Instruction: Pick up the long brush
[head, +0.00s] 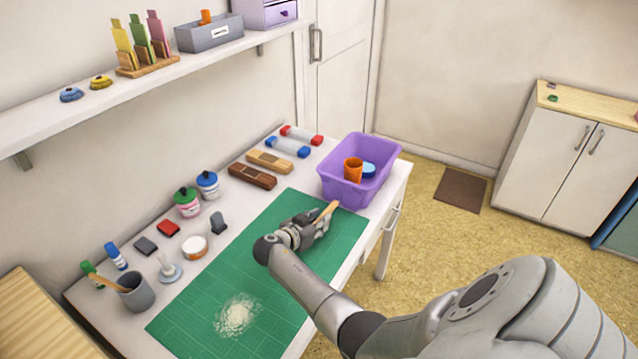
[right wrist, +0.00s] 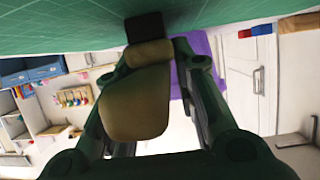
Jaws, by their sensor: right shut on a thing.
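My right gripper (head: 312,228) is low over the green mat, shut on the long brush (head: 328,209). The brush's light wooden end sticks out above the fingers toward the purple bin. In the right wrist view the brush's tan body (right wrist: 138,102) shows between the two fingers, and its dark end (right wrist: 145,28) is at the green mat; I cannot tell whether it touches. My left gripper is not in view.
The green mat (head: 200,322) has a patch of white powder (head: 237,315). A purple bin (head: 350,190) stands just beyond the gripper. A grey cup (head: 136,293) with a green-tipped stick, stamps, inkpads and jars line the wall side. A shelf (head: 140,85) runs above.

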